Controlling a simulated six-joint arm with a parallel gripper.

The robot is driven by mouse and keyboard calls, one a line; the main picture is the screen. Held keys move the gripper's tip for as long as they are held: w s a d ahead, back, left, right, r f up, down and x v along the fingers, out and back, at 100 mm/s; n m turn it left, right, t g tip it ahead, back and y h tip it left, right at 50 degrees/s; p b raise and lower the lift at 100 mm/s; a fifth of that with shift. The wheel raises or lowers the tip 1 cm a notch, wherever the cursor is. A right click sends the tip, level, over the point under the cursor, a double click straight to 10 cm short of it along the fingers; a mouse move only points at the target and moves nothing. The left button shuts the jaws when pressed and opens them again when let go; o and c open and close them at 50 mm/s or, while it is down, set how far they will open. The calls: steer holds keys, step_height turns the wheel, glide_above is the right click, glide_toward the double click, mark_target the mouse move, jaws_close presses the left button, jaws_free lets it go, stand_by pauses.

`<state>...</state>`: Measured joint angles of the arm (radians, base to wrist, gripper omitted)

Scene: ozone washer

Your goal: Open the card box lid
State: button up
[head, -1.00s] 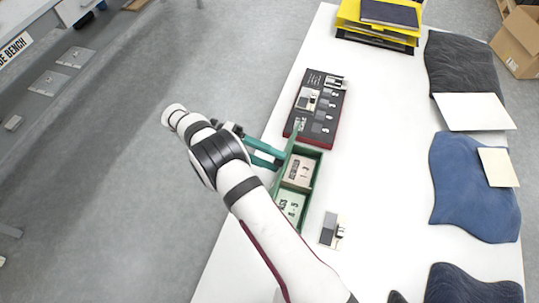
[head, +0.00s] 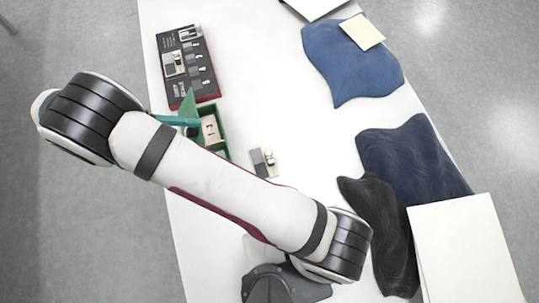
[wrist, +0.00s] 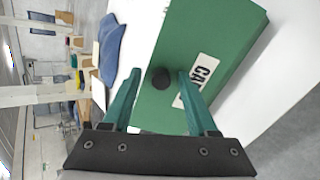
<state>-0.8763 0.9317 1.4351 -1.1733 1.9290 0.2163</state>
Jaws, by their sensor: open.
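The green card box (head: 225,137) stands on the white table in the head view, with its inside and a pale card (head: 210,130) showing. Its green lid (head: 189,103) stands raised at the box's left side. In the wrist view the lid (wrist: 215,45) fills the upper middle, with a black round knob (wrist: 160,78) and a partly hidden white label (wrist: 204,68). My gripper (wrist: 158,74) is open, its teal fingers on either side of the knob in the picture. I cannot tell whether they touch it. My arm hides the box's near part in the head view.
A dark board with red edges (head: 207,87) lies just beyond the box. A small grey and white item (head: 264,161) lies to its right. Blue cloth (head: 340,65), navy cloth (head: 405,160) and black cloth (head: 385,235) cover the right side. The white table (head: 260,60) is clear between.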

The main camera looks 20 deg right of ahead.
steer(key=d+f+y, duration=0.1)
steer(key=d+y, duration=0.1)
steer(key=y, duration=0.1)
steer(key=d+f+y, duration=0.2)
steer(key=y, duration=0.1)
steer(key=d+f+y, duration=0.2)
steer(key=y, duration=0.2)
steer(key=shift+d, duration=0.35)
steer(key=shift+w+r+y, duration=0.1)
steer(key=shift+r+y, duration=0.2)
steer(key=shift+y, duration=0.2)
step_height(320, 180, up, 14)
steer(key=s+d+r+m, duration=0.1)
steer(key=s+d+m, duration=0.3)
steer(key=s, duration=0.5)
steer(key=s+d+r+m+y, duration=0.1)
steer(key=s+d+m, duration=0.3)
steer(key=s, duration=0.5)
steer(key=shift+d+m+y, duration=0.15)
steer(key=shift+m+y, duration=0.15)
